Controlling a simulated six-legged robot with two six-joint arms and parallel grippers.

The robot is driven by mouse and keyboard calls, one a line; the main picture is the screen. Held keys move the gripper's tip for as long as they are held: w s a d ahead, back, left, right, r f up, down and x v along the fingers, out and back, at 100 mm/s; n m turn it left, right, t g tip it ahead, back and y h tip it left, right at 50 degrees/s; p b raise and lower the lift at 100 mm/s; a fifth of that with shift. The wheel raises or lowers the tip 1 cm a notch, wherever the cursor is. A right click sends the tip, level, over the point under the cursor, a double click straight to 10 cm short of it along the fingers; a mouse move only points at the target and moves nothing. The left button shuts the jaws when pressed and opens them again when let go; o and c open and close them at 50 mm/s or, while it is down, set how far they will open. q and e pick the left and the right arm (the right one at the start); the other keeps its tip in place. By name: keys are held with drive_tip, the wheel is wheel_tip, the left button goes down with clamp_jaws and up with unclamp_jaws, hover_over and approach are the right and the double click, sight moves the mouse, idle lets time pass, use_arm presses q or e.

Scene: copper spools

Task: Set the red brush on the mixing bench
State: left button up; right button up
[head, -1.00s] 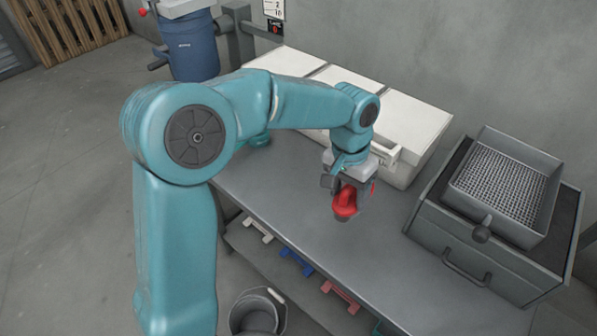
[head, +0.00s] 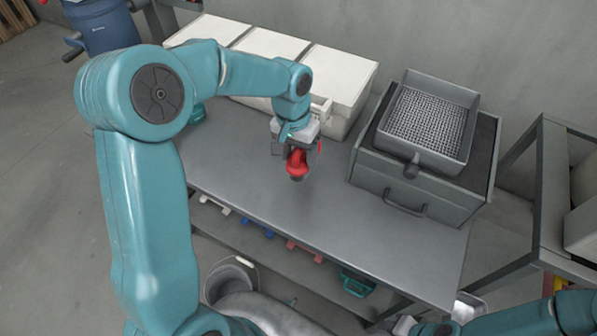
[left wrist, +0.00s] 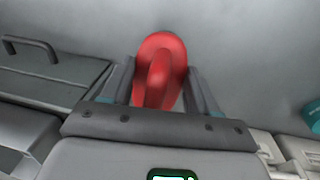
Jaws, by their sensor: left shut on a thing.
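The red brush (head: 297,164) hangs upright below my left gripper (head: 296,153), over the left part of the grey mixing bench (head: 340,215). Its dark lower end is close to the bench top; I cannot tell whether it touches. In the left wrist view the red brush (left wrist: 161,70) sits between the two fingers of my left gripper (left wrist: 160,82), which is shut on it. Part of my right arm and wrist (head: 440,327) shows at the bottom right; its fingers are not clear.
White lidded bins (head: 335,83) stand behind the bench top's left part. A grey drawer box (head: 400,195) with a mesh sieve (head: 432,122) occupies the right. The front middle of the top is clear. A bucket (head: 230,280) stands below, by the lower shelf.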

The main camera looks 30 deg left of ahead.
sight(300, 165)
use_arm(q)
wheel_tip(300, 165, down, 4)
drive_tip(key=shift+d+r, duration=0.1)
drive_tip(key=shift+d, duration=0.05)
drive_tip(key=shift+f, duration=2.2)
drive_tip(key=shift+f, duration=0.15)
drive_tip(key=o, duration=1.1)
